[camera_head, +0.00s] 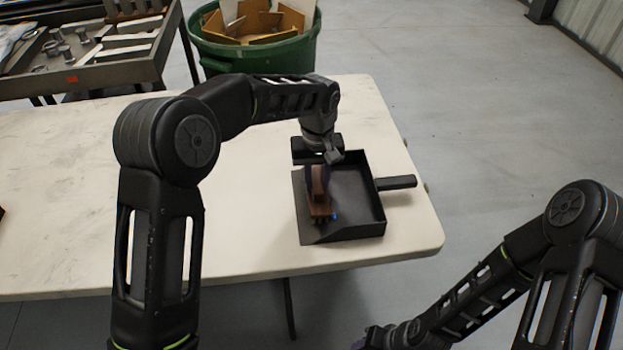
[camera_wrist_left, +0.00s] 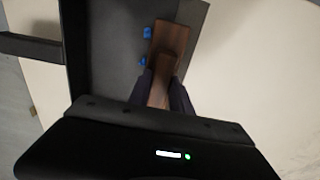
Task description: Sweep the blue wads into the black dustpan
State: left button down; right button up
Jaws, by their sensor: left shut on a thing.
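The black dustpan (camera_head: 360,185) lies on the table with its handle to the right. My left gripper (camera_head: 318,172) is over the dustpan's left part, shut on the wooden handle of a brown brush (camera_head: 321,210). The brush also shows in the left wrist view (camera_wrist_left: 170,38), over the dustpan floor (camera_wrist_left: 110,60). One small blue wad (camera_wrist_left: 147,33) and another blue wad (camera_wrist_left: 142,61) lie in the dustpan beside the brush. A bit of blue (camera_head: 334,217) shows by the brush in the head view. My right gripper (camera_head: 372,340) is low at the bottom edge, its jaws unclear.
The white table (camera_head: 240,220) is clear left of the dustpan. A green bin (camera_head: 255,50) with wood and cardboard scraps stands behind it. A metal cart (camera_head: 90,70) with parts is at the back left. Open floor lies to the right.

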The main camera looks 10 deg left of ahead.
pick_arm(q)
notch_tip(320, 180, up, 9)
jog(key=p, duration=0.6)
dwell(0.3)
dwell(0.5)
jog(key=shift+s+f+m, duration=0.25)
jog(key=shift+f+m, duration=0.05)
jog(key=shift+m, duration=0.5)
jog(key=s+a+r+m, duration=0.1)
jog(key=s+a, duration=0.3)
jog(key=a, duration=0.5)
jog(key=shift+s+m, duration=0.2)
jog(key=shift+m, duration=0.4)
jog(key=shift+r, duration=0.1)
